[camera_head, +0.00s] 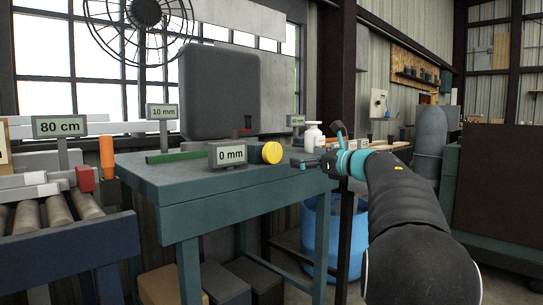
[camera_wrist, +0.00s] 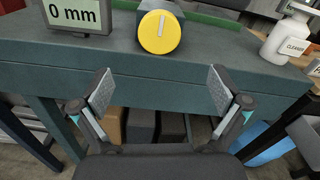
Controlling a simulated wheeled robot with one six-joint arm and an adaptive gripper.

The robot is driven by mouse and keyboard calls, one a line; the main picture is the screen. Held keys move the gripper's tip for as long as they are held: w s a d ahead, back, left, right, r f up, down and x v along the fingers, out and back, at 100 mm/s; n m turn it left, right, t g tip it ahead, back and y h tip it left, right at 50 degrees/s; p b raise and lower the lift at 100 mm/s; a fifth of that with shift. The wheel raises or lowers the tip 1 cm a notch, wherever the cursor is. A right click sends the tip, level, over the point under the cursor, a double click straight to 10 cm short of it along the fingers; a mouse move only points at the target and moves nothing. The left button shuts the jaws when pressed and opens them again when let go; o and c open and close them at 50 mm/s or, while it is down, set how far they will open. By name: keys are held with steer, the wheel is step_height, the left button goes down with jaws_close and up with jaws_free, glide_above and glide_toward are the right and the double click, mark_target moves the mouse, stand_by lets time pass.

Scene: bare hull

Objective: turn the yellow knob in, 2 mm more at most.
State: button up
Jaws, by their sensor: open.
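The yellow knob (camera_head: 271,152) sits on the front of a grey block on the blue-grey table (camera_head: 180,177). In the wrist view the knob (camera_wrist: 158,32) faces me, with a pale upright line on its face. A small display reading "0 mm" (camera_head: 227,154) stands to its left; it also shows in the wrist view (camera_wrist: 78,14). My gripper (camera_head: 296,163) is right of the knob in the head view. In the wrist view my gripper (camera_wrist: 156,88) is open and empty, its fingers spread below the knob and apart from it.
A white cleaner bottle (camera_wrist: 288,36) stands on the table to the right. A green bar (camera_head: 178,156) lies on the tabletop. A large dark rounded block (camera_head: 219,92) stands behind, beside a "10 mm" display (camera_head: 163,112). A blue bin (camera_head: 318,235) is below.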

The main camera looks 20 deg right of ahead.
mark_target(275, 152)
steer(key=p+x, duration=0.1)
steer(key=x, duration=1.2)
steer(key=shift+w+a+p, duration=0.1)
steer(key=shift+p, duration=0.2)
steer(key=c, duration=1.2)
